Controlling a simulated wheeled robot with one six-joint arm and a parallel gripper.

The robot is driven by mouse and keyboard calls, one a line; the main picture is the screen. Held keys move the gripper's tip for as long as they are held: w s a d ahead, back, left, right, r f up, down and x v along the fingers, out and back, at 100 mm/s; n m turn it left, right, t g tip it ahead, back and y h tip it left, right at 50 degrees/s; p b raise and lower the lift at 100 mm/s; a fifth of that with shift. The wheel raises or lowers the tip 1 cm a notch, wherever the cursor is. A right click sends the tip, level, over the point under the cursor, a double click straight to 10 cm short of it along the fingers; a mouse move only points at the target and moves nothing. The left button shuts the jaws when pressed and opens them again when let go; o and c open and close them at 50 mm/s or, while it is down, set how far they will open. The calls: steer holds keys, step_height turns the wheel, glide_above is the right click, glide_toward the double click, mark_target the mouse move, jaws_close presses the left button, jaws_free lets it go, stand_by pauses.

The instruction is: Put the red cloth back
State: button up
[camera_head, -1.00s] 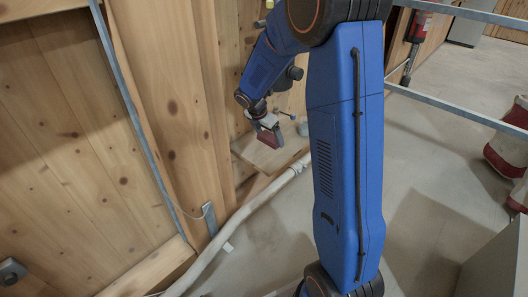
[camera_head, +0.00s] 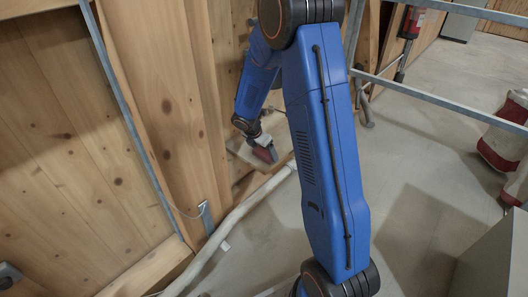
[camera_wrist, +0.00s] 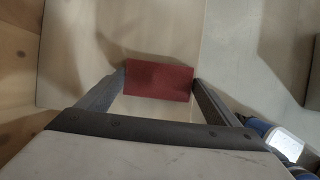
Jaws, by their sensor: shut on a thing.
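The red cloth (camera_wrist: 158,81) is a small dark red block-like fold between the two fingers of my gripper (camera_wrist: 160,80) in the wrist view. My gripper is shut on it. In the head view, the red cloth (camera_head: 264,154) shows at the end of my gripper (camera_head: 262,149), over a pale wooden shelf (camera_head: 243,151) against the wall. The shelf also fills much of the wrist view (camera_wrist: 75,60). I cannot tell whether the cloth touches the shelf. My own blue arm hides part of the shelf's right side.
A plank wall and wooden post (camera_head: 175,110) stand left of the shelf. A pale pipe (camera_head: 240,213) runs below it. Metal rails (camera_head: 440,98) cross at the right. Red and white sacks (camera_head: 505,140) stand far right. The concrete floor between is clear.

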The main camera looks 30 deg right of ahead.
steer(key=shift+f, duration=0.1)
steer(key=o, duration=0.9)
steer(key=s+a+r+m, duration=0.25)
steer(key=s+r, duration=0.25)
steer(key=r, duration=0.5)
steer(key=s+a+r+m, duration=0.25)
steer(key=s+r, duration=0.25)
steer(key=r, duration=0.5)
steer(key=s+a+r+m+t+y, duration=0.1)
steer(key=s+r+m, duration=0.1)
steer(key=s+m, duration=0.3)
steer(key=s+a+r+m+t+y, duration=0.1)
steer(key=s+m, duration=0.5)
steer(key=s, duration=0.8)
steer(key=s+a+r+m+t+y, duration=0.1)
steer(key=s+a+r+m+y, duration=0.1)
steer(key=s+r+m, duration=0.3)
steer(key=shift+s+a+m, duration=0.2)
steer(key=shift+s+m, duration=0.05)
steer(key=shift+s, duration=0.5)
steer(key=shift+s+a+m, duration=0.15)
steer(key=shift+s+m, duration=0.05)
steer(key=shift+s, duration=0.5)
steer(key=shift+s+a+m, duration=0.2)
steer(key=shift+s+m, duration=0.05)
steer(key=shift+s, duration=0.5)
